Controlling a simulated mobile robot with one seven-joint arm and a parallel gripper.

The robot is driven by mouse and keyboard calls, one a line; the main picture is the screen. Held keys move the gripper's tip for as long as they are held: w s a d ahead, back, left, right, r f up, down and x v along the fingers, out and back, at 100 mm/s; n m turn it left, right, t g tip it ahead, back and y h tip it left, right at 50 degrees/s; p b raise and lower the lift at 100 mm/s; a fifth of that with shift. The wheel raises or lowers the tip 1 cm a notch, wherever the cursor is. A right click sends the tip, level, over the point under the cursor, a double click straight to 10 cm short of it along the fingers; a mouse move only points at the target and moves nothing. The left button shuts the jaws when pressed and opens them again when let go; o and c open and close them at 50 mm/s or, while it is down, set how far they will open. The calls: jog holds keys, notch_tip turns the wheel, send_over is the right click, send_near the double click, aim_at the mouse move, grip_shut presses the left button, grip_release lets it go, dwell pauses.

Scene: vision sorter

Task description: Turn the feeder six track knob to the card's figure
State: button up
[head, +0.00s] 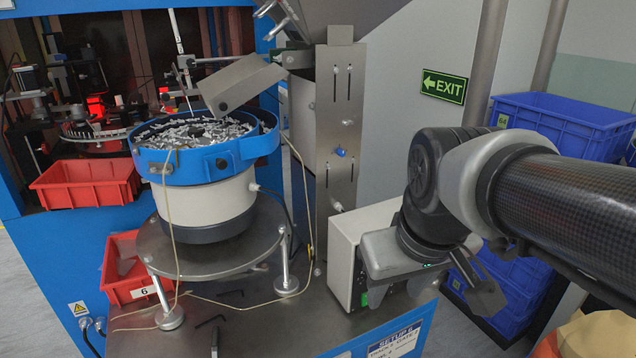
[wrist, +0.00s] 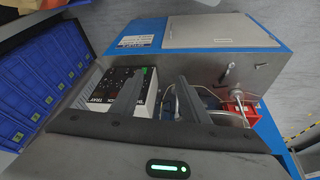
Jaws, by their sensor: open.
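The white feeder controller box (head: 345,250) stands at the right end of the metal bench, its dark front mostly hidden by my gripper in the head view. In the wrist view the controller's black panel (wrist: 112,88) shows white lettering, apparently TRAY and TRACK, but a finger covers part of it and I cannot make out the track knob's setting. A setup card (head: 395,340) is on the bench's front; it also shows in the wrist view (wrist: 145,30), its figures too small to read. My gripper (head: 432,285) is open and empty in front of the controller.
The blue bowl feeder (head: 205,165) holds many small metal parts. A red bin marked 6 (head: 135,280) and hex keys lie on the bench. Blue crates (head: 560,125) are stacked at the right, close to my arm. Loose cables cross the bench.

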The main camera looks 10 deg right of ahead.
jog(key=w+d+f+m+g+y, duration=0.1)
jog(key=w+f+m+y, duration=0.25)
jog(key=f+y, duration=0.4)
jog(key=w+d+f+m+g+y, duration=0.1)
jog(key=w+f+m+y, duration=0.25)
jog(key=f, duration=0.75)
jog(key=w+d+f+m+t+h, duration=0.3)
jog(key=d+f+m+t, duration=0.1)
jog(key=d+m+t, duration=0.45)
jog(key=w+d+f+m+t+h, duration=0.3)
jog(key=d+f+m+t, duration=0.2)
jog(key=d+m+t, duration=0.3)
jog(key=w+a+g+b, duration=0.1)
jog(key=w+a, duration=0.3)
jog(key=w, duration=1.2)
jog(key=shift+r, duration=0.2)
jog(key=shift+n, duration=0.25)
grip_shut()
